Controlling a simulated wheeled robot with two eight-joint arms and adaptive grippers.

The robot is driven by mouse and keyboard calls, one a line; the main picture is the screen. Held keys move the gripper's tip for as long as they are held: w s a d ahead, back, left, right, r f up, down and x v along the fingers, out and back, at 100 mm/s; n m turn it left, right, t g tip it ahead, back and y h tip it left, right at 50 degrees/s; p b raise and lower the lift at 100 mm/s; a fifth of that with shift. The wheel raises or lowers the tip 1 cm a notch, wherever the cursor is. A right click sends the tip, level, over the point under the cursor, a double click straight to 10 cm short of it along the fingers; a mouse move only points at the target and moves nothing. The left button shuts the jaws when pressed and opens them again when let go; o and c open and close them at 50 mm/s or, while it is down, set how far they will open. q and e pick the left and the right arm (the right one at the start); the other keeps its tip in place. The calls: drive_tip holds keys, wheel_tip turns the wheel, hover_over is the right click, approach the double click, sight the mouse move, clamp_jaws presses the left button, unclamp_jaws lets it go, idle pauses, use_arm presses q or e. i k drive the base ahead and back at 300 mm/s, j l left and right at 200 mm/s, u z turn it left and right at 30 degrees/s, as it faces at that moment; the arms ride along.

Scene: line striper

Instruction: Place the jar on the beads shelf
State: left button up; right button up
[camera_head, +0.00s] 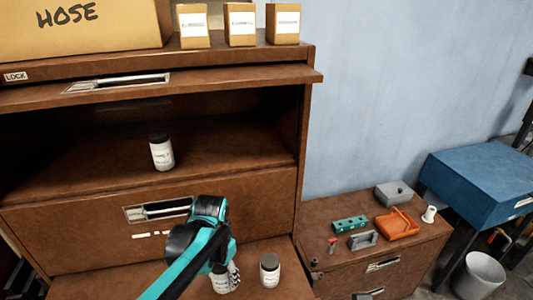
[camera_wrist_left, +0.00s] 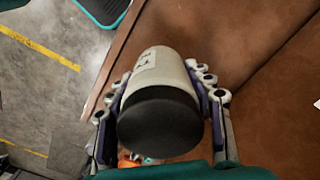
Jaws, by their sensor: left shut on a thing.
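My left gripper (camera_head: 229,272) is shut on a white jar with a black lid, low in front of the cabinet. In the left wrist view the held jar (camera_wrist_left: 160,82) sits between both fingers, its lid facing the camera. In the head view the gripper hides part of this jar (camera_head: 220,284). A second white jar (camera_head: 270,271) stands upright just right of the gripper on the lower brown surface. A third jar (camera_head: 161,152) stands upright on the open cabinet shelf (camera_head: 225,148). I cannot read any beads label. My right gripper is not in view.
A drawer front with a metal handle (camera_head: 158,209) lies below the open shelf. Boxes (camera_head: 240,24) and a HOSE carton (camera_head: 90,30) stand on top.

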sight(212, 165)
drive_tip(key=k+l, duration=0.65)
drive_tip(key=l, duration=0.15)
